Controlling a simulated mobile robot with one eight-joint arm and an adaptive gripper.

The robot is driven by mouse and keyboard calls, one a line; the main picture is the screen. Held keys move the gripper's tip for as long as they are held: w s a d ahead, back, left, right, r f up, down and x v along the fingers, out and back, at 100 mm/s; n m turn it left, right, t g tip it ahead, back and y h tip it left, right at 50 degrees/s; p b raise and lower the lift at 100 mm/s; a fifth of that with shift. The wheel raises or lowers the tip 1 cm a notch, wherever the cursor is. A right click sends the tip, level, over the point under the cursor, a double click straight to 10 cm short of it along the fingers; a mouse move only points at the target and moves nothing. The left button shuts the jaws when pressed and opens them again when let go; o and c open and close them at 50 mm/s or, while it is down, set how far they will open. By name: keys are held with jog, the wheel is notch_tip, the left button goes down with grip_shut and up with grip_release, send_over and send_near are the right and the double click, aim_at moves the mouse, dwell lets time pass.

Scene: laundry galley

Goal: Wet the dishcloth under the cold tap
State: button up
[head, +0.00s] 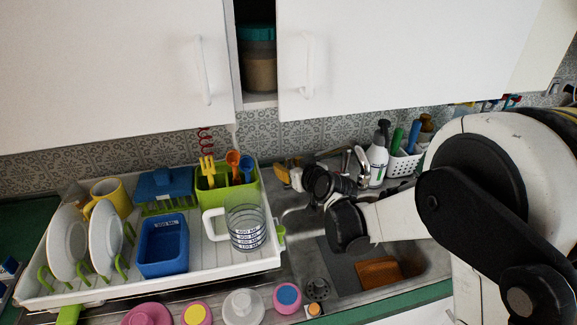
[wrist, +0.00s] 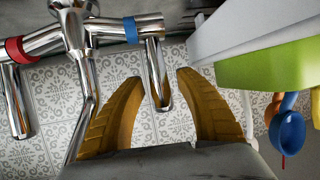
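In the wrist view, my gripper (wrist: 160,88) is open, with one yellow-brown finger on each side of a chrome lever (wrist: 156,65). The lever joins the tap body beside a blue band (wrist: 130,30). Gaps show between lever and fingers; contact cannot be seen. In the head view, my gripper (head: 288,170) is behind the sink, left of the chrome tap (head: 357,163), partly hidden by my wrist. A flat orange-brown rectangle (head: 380,272) lies in the sink (head: 425,262); it may be the folded dishcloth, but I cannot be sure.
A white drying rack (head: 40,292) with plates, tubs and a measuring jug (head: 245,222) stands left of the sink. A green utensil holder (head: 212,183) is close to my gripper. A spray bottle (head: 377,160) and white basket (head: 403,164) stand right of the tap. A red-banded lever (wrist: 15,95) also shows.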

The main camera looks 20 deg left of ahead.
grip_shut()
jog(key=shift+s+d+f+t+y+b, duration=0.15)
jog(key=shift+s+f+t+y+b, duration=0.2)
jog(key=shift+b, duration=0.75)
jog(key=shift+s+d+r+t+y+b, duration=0.25)
jog(key=shift+t+b, duration=0.3)
jog(key=shift+b, duration=0.2)
jog(key=shift+o, duration=1.4)
grip_release()
jog(key=shift+a, duration=0.1)
